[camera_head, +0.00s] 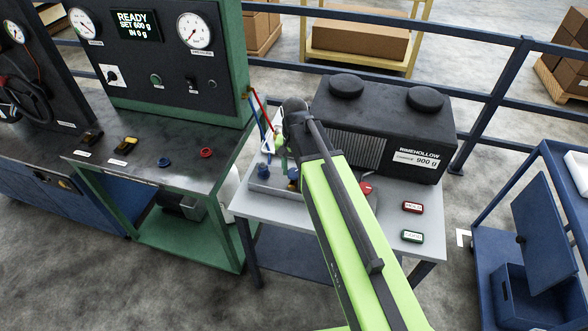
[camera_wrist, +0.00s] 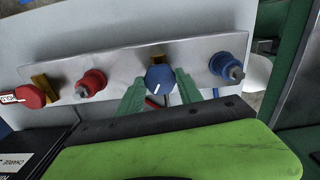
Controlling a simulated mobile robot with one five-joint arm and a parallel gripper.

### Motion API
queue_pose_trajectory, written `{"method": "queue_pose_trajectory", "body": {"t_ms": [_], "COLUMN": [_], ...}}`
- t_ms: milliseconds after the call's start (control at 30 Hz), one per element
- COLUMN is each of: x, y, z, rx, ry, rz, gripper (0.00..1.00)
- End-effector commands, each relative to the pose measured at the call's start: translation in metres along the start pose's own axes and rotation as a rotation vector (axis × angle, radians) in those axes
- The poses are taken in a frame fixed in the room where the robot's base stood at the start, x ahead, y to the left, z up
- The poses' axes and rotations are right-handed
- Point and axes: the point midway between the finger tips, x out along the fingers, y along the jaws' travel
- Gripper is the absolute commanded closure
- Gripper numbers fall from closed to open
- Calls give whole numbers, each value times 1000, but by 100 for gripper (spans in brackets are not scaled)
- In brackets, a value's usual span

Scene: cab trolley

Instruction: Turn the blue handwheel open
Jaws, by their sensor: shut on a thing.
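The blue handwheel (camera_wrist: 160,77) is in the middle of the wrist view, on a grey metal strip, with a white mark on its face pointing up and slightly right. My gripper (camera_wrist: 161,86) has its two green fingers on either side of the handwheel and is shut on it. In the head view, the handwheel (camera_head: 293,174) shows only as a bit of blue beside my arm, which hides most of the strip.
A blue fitting (camera_wrist: 225,66) sits right of the handwheel; a red fitting (camera_wrist: 91,82) and red handwheel (camera_wrist: 30,96) sit left. A black unit (camera_head: 385,120) stands on the trolley behind my arm. The green station's display (camera_head: 135,24) reads READY, SET 600 g, IN 0 g.

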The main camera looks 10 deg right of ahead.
Motion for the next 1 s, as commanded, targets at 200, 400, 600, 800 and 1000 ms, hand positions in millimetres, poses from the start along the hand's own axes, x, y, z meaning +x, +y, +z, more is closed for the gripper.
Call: {"method": "queue_pose_trajectory", "body": {"t_ms": [200,400,600,800,1000], "x": [0,0,0,0,0], "y": [1,2,2,2,2], "z": [0,0,0,0,0], "rx": [-196,-350,-462,-525,-550], "ry": [-1,-1,-2,-2,-2], "rz": [3,3,3,3,3], "gripper": [98,98,98,98,98]}}
